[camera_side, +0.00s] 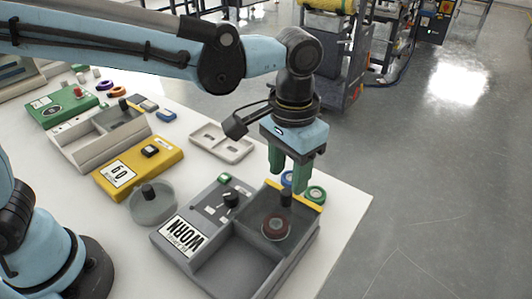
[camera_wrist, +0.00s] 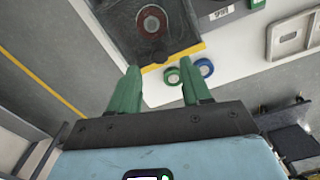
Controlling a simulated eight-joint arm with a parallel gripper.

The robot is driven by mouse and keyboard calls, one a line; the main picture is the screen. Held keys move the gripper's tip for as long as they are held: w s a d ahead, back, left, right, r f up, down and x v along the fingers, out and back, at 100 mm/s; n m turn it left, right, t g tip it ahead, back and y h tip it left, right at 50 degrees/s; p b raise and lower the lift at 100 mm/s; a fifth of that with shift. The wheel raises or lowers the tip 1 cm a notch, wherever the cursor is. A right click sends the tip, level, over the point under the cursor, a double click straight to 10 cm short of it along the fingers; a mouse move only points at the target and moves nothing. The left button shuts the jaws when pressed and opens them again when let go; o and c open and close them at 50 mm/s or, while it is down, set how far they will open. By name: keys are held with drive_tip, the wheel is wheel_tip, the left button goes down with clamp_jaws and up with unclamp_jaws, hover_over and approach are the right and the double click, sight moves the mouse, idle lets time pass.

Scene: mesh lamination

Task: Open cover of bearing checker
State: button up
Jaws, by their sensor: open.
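The bearing checker is a grey box (camera_side: 218,262) with a white label, standing near the table's right edge in the side view. Its dark see-through cover (camera_side: 262,214) lies down over the far part, with a black knob (camera_side: 286,198) and a yellow strip along the edge. A reddish-brown bearing ring (camera_side: 275,228) shows at the cover; it also shows in the wrist view (camera_wrist: 152,22). My gripper (camera_side: 287,180) has green fingers, open and empty, above the cover's yellow-edge side. In the wrist view the fingertips (camera_wrist: 159,66) lie just short of that edge.
A green ring (camera_side: 316,195) and a blue ring (camera_side: 286,178) lie beside the checker's yellow edge. A beige tray (camera_side: 222,142), a round clear lid (camera_side: 152,205), a yellow box (camera_side: 138,168) and a green box (camera_side: 62,107) stand further left. Floor lies beyond the right edge.

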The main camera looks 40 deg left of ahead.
sight(287, 191)
drive_tip(key=shift+f, duration=2.45)
clamp_jaws()
